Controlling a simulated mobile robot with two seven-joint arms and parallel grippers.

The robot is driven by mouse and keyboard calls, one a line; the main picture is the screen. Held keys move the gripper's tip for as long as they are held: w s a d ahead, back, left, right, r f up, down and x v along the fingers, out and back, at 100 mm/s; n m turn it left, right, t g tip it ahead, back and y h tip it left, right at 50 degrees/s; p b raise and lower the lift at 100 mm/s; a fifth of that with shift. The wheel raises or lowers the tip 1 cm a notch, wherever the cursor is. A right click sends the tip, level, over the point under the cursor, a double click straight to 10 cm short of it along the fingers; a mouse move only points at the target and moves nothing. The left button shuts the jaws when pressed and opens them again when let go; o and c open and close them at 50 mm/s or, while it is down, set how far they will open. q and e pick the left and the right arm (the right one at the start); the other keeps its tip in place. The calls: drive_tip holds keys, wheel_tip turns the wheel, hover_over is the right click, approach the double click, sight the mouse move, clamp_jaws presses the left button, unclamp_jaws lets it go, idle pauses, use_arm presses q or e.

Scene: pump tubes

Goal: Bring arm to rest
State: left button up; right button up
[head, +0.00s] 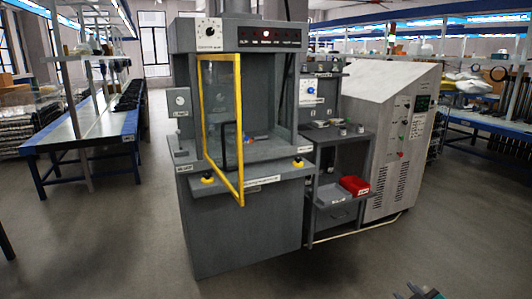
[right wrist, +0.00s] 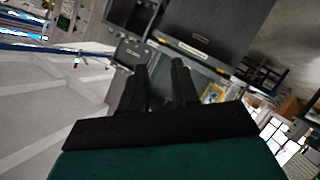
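My right gripper (head: 428,292) shows only in part at the bottom edge of the head view, low over the floor and in front of the machines. In the right wrist view its two black fingers (right wrist: 160,78) stand apart with nothing between them, so it is open and empty. My left gripper is not in view. The grey press machine (head: 245,220) stands ahead, with its yellow-framed clear door (head: 241,150) swung out toward me. Small items inside the press are too small to tell.
A side stand (head: 340,160) beside the press bears a red bin (head: 354,185) and a grey bin (head: 330,195). A light grey cabinet (head: 385,150) stands to the right. A blue-edged workbench (head: 90,130) is at the left. The floor (head: 120,240) in front is clear.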

drive_tip(key=s+a+f+g+y, duration=0.15)
drive_tip(key=s+f, duration=0.25)
drive_tip(key=s, duration=0.4)
drive_tip(key=s+a+f+g, duration=0.1)
drive_tip(key=s+a+f, duration=0.15)
drive_tip(key=s, duration=0.45)
drive_tip(key=s+a+f+g+y, duration=0.15)
drive_tip(key=s+f, duration=0.25)
drive_tip(key=s, duration=0.4)
drive_tip(key=a+m, duration=0.4)
drive_tip(key=a, duration=0.5)
drive_tip(key=shift+w+a+m+t+h, duration=0.15)
drive_tip(key=shift+w+m+t+h, duration=0.15)
drive_tip(key=shift+w+m+t, duration=0.1)
